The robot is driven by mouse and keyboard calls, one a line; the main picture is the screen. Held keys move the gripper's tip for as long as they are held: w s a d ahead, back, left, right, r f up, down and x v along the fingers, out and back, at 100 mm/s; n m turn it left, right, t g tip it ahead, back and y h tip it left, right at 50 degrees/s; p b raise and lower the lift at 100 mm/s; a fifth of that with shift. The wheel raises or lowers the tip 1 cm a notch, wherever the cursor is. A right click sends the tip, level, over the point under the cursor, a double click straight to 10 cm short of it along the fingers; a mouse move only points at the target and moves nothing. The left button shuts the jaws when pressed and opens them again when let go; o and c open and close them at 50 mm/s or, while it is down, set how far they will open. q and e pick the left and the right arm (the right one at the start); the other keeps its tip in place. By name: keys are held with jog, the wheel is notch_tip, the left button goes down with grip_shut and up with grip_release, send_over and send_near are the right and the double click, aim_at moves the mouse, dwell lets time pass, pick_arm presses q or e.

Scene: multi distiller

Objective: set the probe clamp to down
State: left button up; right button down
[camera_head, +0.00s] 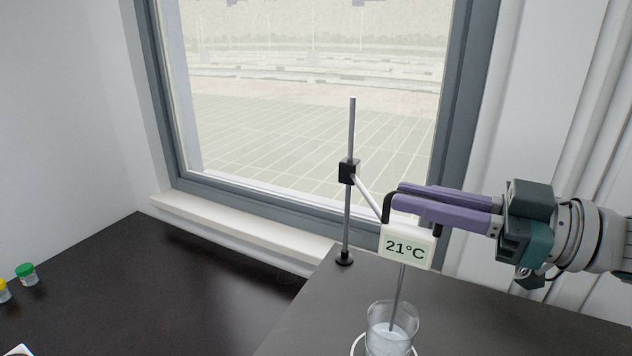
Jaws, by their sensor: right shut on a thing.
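The probe clamp (348,171) is a black block on an upright metal rod (352,125), about halfway up it. A light arm runs from the clamp down to the right to a white display box (407,246) reading 21°C. A thin grey probe (397,290) hangs from the box, and its lower end is in a glass beaker (391,325) with whitish contents. My right gripper (394,204) comes in from the right, its purple fingers shut at the top of the display box. The exact part gripped is hidden by the fingers. My left gripper is out of view.
The rod's round black base (344,258) stands near the back edge of the dark raised table (480,320). A lower black surface (200,290) lies to the left, with a green-capped jar (26,274) and a yellow-capped jar (3,291). A window and sill stand behind.

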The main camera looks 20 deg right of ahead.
aim_at(418, 230)
notch_tip(418, 230, down, 5)
jog(key=b, duration=0.2)
jog(key=shift+d+b, duration=0.1)
jog(key=shift+b, duration=0.3)
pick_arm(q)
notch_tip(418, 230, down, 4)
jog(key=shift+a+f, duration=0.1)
pick_arm(e)
jog(key=c, duration=0.9)
grip_release()
jog(key=shift+r, duration=0.1)
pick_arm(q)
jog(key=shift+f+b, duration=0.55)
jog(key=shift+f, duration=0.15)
pick_arm(e)
jog(key=v, duration=0.9)
jog(key=shift+s+d, duration=0.25)
jog(key=shift+s, duration=0.05)
